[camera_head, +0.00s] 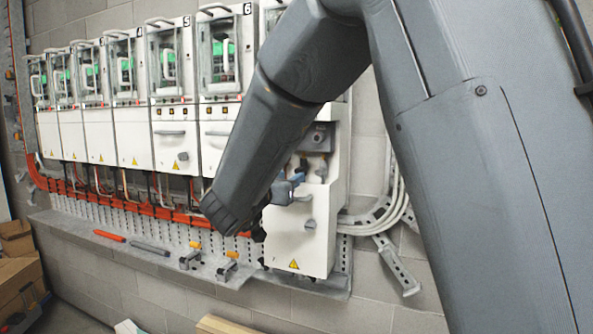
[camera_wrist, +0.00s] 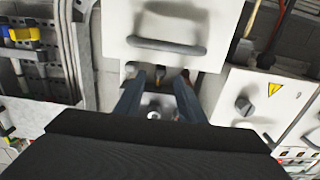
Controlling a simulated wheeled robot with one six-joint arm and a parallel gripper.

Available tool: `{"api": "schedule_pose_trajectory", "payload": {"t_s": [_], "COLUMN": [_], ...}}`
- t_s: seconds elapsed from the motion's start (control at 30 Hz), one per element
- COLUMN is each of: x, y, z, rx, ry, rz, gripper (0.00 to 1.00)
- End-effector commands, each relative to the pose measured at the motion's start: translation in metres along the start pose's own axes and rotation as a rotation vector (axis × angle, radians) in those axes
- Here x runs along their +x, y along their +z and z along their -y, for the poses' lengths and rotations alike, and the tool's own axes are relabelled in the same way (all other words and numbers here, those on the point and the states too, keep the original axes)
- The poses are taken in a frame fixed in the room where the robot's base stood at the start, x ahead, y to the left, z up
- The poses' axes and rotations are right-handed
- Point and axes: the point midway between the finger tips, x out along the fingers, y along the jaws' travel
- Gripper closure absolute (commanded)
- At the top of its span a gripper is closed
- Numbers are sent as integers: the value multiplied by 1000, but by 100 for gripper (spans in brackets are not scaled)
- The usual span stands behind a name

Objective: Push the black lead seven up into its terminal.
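Cabinet seven (camera_head: 318,250), taken from its place after the one marked 6, is white and partly hidden behind my arm. Dark terminal or lead ends (camera_head: 321,170) show in its open upper part. My gripper (camera_head: 287,188) is in front of this cabinet, its fingers partly hidden by my forearm. In the wrist view my gripper's two blue-grey fingers (camera_wrist: 159,80) stand apart with a gap between them, and I see nothing clamped. A small dark piece with an orange end (camera_wrist: 160,75) shows between the fingertips. I cannot tell whether it is the black lead or its terminal, or whether the fingers touch it.
Other white cabinets (camera_head: 125,140) run left along the block wall. An orange busbar (camera_head: 120,198) runs below them. A grey ledge (camera_head: 120,240) holds an orange tool and clamps. Pale cables (camera_head: 398,205) bend at the right. A grey handle (camera_wrist: 165,46) sticks out near my fingertips.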

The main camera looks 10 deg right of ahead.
Motion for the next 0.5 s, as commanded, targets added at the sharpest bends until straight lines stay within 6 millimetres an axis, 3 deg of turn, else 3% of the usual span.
{"api": "schedule_pose_trajectory", "payload": {"t_s": [0.5], "x": [64], "y": [0], "z": [1], "rx": [-1], "ry": [-3], "rz": [2], "gripper": [64]}}
